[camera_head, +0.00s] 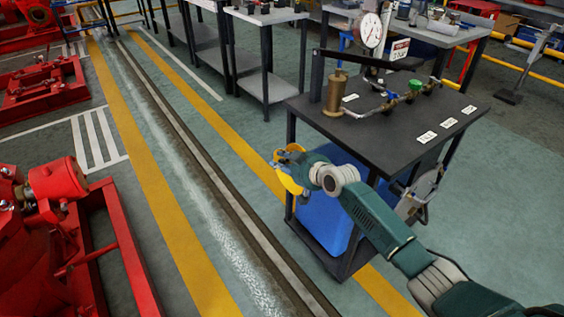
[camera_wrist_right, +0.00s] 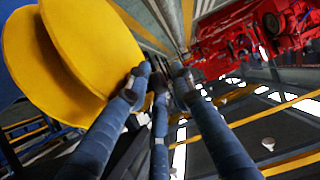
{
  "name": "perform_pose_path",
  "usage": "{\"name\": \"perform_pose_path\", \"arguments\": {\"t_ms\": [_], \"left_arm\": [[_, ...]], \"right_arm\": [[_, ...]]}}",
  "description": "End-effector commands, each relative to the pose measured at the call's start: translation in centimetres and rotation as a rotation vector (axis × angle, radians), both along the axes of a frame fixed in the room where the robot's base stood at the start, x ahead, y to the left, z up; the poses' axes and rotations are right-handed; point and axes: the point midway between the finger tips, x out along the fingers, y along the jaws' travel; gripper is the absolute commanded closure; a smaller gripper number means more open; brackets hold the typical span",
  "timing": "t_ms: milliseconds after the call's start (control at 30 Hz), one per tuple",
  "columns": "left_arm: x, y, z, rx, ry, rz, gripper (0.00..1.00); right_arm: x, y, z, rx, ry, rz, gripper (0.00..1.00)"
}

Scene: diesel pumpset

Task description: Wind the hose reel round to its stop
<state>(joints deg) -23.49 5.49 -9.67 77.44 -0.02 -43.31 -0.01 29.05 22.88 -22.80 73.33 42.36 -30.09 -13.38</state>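The yellow hose reel (camera_head: 291,185) is at the left side of the black-topped workbench, in front of a blue box. In the right wrist view its two large yellow discs (camera_wrist_right: 95,45) fill the upper left. My right gripper (camera_head: 284,163) reaches in from the lower right and is right at the reel. In the right wrist view its blue fingers (camera_wrist_right: 160,78) are drawn near each other beside the reel's edge. I cannot make out a crank or handle between the fingertips, and contact is unclear. My left gripper is not in view.
The workbench (camera_head: 405,125) carries a gauge (camera_head: 371,30), a brass cylinder (camera_head: 335,93) and pipework. The blue box (camera_head: 325,212) is under it. Red machinery (camera_head: 75,235) stands on the left. The floor between, with yellow lines and a channel, is clear.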

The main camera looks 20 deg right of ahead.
Motion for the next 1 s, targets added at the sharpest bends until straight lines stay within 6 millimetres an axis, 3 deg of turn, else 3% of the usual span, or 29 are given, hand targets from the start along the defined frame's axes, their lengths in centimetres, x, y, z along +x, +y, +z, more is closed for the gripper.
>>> {"name": "perform_pose_path", "arguments": {"t_ms": [333,800,1000], "left_arm": [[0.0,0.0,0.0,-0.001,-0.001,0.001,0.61],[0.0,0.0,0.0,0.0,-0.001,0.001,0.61],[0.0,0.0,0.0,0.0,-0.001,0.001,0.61]], "right_arm": [[-1.2,-0.6,0.4,-0.003,0.002,-0.001,0.77],[-8.5,-3.2,4.1,-0.003,0.003,0.0,0.77],[-10.0,-3.6,5.0,0.0,0.0,0.001,0.77]]}}
